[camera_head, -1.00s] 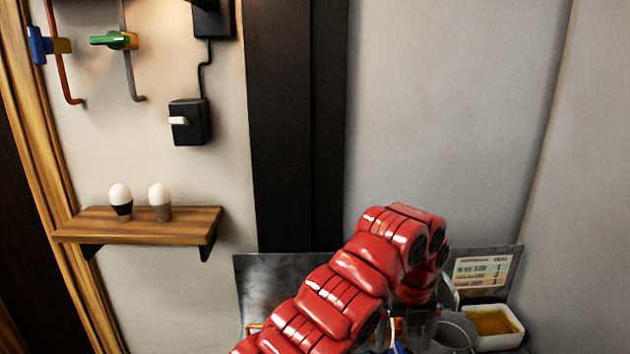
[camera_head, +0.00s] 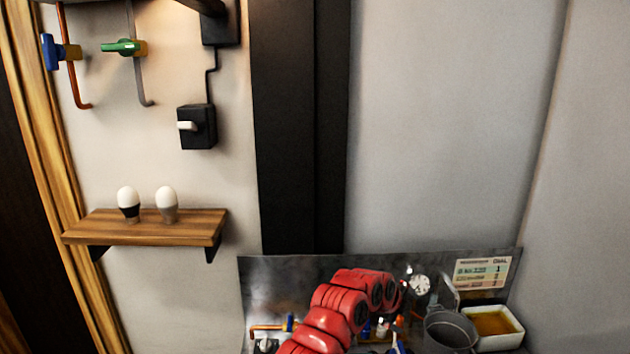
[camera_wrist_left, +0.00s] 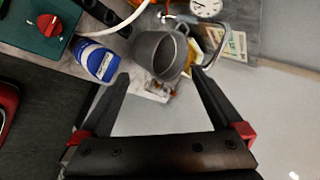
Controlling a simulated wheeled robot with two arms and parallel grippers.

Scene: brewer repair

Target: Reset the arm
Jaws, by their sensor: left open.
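My red left arm (camera_head: 335,310) reaches in from the bottom of the head view, in front of the metal back panel (camera_head: 290,275). Its gripper is hidden there behind the arm or below the picture edge. In the left wrist view my left gripper (camera_wrist_left: 158,78) is open, its two dark fingers spread wide with nothing between them. A grey metal pot (camera_wrist_left: 157,55) lies beyond the fingertips, apart from them. The pot also shows in the head view (camera_head: 448,332), right of my arm. My right gripper is in neither view.
A white tray of amber liquid (camera_head: 495,322), a dial gauge (camera_head: 420,285) and a label card (camera_head: 483,273) are at the right of the panel. A wooden shelf (camera_head: 150,236) holds two bulbs. A blue-and-white container (camera_wrist_left: 97,62) and a green box with red knob (camera_wrist_left: 42,32) stand near the gripper.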

